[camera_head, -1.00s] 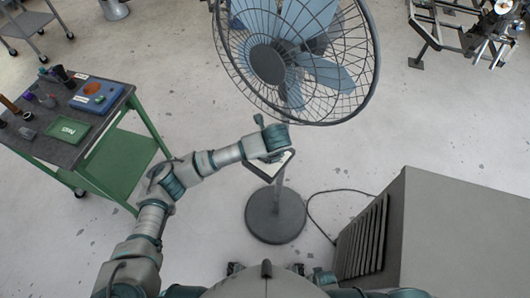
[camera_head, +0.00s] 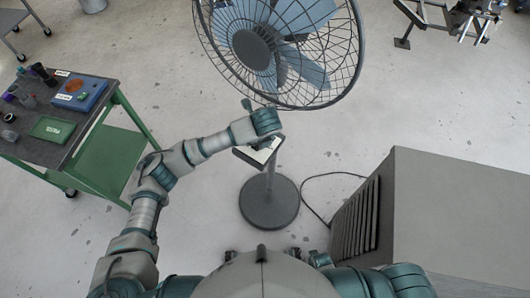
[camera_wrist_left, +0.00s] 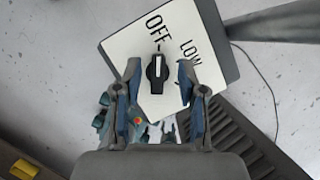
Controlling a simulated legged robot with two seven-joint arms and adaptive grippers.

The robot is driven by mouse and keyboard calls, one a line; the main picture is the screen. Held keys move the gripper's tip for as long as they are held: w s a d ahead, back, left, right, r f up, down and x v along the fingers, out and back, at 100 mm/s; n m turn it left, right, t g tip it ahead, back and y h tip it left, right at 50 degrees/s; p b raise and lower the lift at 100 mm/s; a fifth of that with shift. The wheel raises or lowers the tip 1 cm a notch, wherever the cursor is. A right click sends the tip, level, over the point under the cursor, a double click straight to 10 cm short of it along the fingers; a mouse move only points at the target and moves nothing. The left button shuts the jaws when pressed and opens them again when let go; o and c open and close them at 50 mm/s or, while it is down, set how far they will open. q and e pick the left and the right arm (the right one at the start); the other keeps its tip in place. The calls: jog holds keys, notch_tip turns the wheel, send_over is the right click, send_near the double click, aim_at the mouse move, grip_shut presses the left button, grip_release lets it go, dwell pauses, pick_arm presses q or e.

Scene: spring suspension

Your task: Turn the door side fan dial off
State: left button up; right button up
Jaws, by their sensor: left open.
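The fan (camera_head: 236,40) stands ahead on a round base (camera_head: 269,205), with a tilted control panel (camera_head: 262,153) on its post. In the left wrist view the panel (camera_wrist_left: 204,35) is white with OFF and LOW printed on it. The black dial (camera_wrist_left: 157,82) has a white pointer line facing up the picture, toward the mark beside OFF. My left gripper (camera_wrist_left: 158,72) is open, one finger on each side of the dial, with visible gaps. In the head view my wrist hides the fingers and the dial. My right gripper is out of view.
A green cart (camera_head: 100,160) with tools stands at left. A large grey vented box (camera_head: 460,220) is at right, close to the fan base. A black cable (camera_head: 305,190) runs along the floor between them. Metal frames (camera_head: 440,20) stand at the far right.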

pick_arm(q)
jog(key=shift+v, duration=0.9)
jog(key=s+d, duration=0.4)
jog(key=s, duration=0.7)
jog(key=shift+d+f, duration=0.2)
jog(key=shift+d, duration=0.15)
